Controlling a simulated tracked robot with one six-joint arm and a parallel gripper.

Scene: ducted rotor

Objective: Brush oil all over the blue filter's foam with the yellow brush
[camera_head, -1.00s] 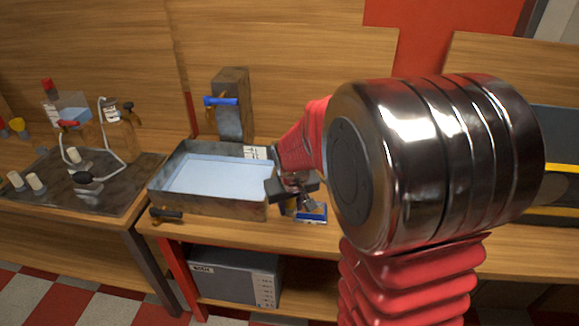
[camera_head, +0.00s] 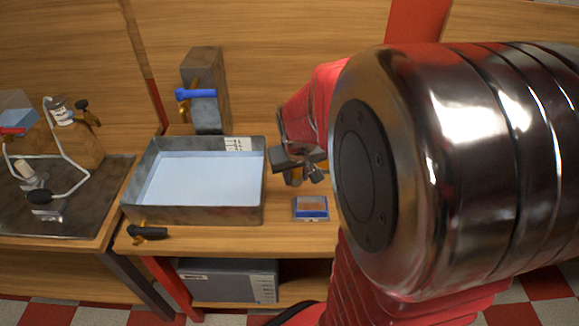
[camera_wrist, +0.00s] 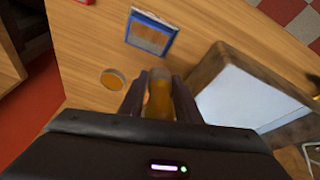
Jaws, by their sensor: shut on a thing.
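The blue filter (camera_head: 311,207) lies on the wooden bench to the right of the tray. It has a blue frame around brownish foam. The filter also shows in the wrist view (camera_wrist: 150,35), ahead of my gripper. My gripper (camera_head: 306,172) is behind and above the filter in the head view, apart from it. In the wrist view my gripper (camera_wrist: 158,85) is shut on the yellow brush (camera_wrist: 158,100), seen as a blurred amber-yellow shape between the fingers. Its bristles cannot be made out. A small round dish with amber contents (camera_wrist: 113,79) sits left of the fingers.
A metal tray with a pale blue inside (camera_head: 195,180) stands left of the filter and shows at right in the wrist view. A grey post with a blue-handled tap (camera_head: 205,95) stands behind it. A black-handled valve (camera_head: 148,232) is at the tray's front left.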

